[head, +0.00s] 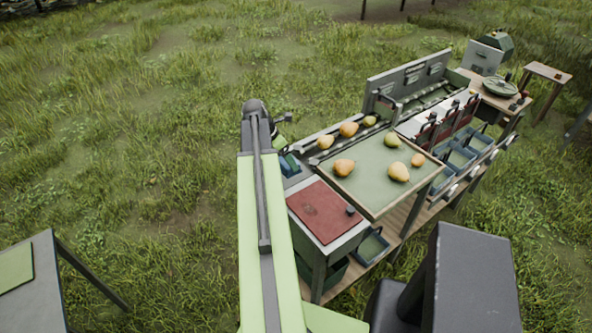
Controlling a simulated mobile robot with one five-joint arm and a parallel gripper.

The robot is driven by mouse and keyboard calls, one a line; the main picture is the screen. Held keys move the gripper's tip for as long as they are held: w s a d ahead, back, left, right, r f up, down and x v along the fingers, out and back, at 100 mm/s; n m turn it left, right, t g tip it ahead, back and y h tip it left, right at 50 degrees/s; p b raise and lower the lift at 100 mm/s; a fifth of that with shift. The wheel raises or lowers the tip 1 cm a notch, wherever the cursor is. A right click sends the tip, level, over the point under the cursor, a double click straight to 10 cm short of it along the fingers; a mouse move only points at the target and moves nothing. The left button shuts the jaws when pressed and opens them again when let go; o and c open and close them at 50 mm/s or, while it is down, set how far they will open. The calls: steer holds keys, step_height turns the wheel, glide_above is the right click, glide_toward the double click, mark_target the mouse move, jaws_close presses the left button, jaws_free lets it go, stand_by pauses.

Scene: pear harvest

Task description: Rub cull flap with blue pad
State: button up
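A red panel with a dark knob (326,212), which looks like the cull flap, lies on top of the near end of the bench. A darker smudge shows on its left half. A small blue item (291,164), perhaps the blue pad, shows just behind the panel and right of my arm. It is partly hidden, and I cannot tell if it is held or resting. My gripper (286,118) is at the far end of my raised arm, beyond the red panel. It is small and partly hidden by my arm, so its fingers are unclear.
A green sorting tray (365,188) with several yellow pears stands right of the panel. Several pears (348,129) lie in a chute behind it. Blue bins (460,158) line the bench's right side. A grey table (38,285) stands at lower left. Open grass lies left.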

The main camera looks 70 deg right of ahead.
steer(key=s+a, duration=0.5)
steer(key=s, duration=0.2)
steer(key=shift+m, duration=0.4)
steer(key=f+b, duration=0.1)
steer(key=b, duration=0.1)
steer(key=f+b, duration=0.1)
steer(key=f, duration=0.1)
steer(key=f+b, duration=0.2)
steer(key=shift+w+d+f+b, duration=0.1)
steer(key=shift+d+f+b, duration=0.15)
steer(key=shift+b, duration=0.1)
steer(key=shift+f+b, duration=1)
